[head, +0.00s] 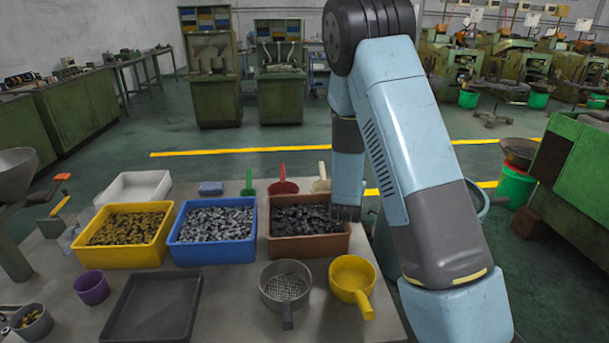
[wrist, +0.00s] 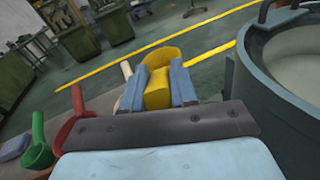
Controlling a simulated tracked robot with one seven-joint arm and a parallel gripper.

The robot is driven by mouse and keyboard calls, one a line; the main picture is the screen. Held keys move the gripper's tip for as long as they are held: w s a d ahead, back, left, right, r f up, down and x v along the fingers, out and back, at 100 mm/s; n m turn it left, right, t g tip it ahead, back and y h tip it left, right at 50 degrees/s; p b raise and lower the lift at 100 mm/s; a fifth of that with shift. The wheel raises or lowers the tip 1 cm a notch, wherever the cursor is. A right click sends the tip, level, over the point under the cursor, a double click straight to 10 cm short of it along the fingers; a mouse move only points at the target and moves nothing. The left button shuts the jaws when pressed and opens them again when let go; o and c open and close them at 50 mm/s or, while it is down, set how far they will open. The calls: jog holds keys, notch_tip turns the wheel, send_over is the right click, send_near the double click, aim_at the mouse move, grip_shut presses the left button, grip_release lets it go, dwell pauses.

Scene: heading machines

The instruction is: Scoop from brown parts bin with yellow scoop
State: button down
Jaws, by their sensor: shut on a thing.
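My gripper (wrist: 158,86) is shut on the yellow scoop (wrist: 162,58) in the wrist view. The scoop's block-like handle lies between the two blue-grey fingers, and its rounded end points away from me. I cannot see any parts in it from this angle. In the head view my wrist hangs at the right end of the brown parts bin (head: 308,248), and the fingers and scoop are hidden. The bin holds dark metal parts (head: 300,218).
A blue bin (head: 212,256) and a yellow bin (head: 118,257) stand left of the brown one. Green (head: 248,185), red (head: 283,184) and cream (head: 320,182) scoops lie behind. A sieve (head: 286,285) and yellow handled pot (head: 352,280) stand in front. A large teal tub (wrist: 248,95) is close right.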

jog(key=s+a+r+g, duration=0.2)
jog(key=s+a+r, duration=0.2)
jog(key=s+a, duration=0.35)
jog(key=s+a+r+g, duration=0.2)
jog(key=s+a+r, duration=0.3)
jog(key=a, duration=0.4)
jog(key=w+d+f+g+y, duration=0.1)
jog(key=w+f+g, duration=0.4)
jog(key=f, duration=0.6)
jog(key=shift+w+d+f+y, duration=0.2)
jog(key=shift+w+f+y, duration=0.2)
jog(key=shift+y, duration=0.3)
jog(key=shift+s+a+f, duration=0.1)
jog(key=shift+s, duration=0.1)
dwell(0.3)
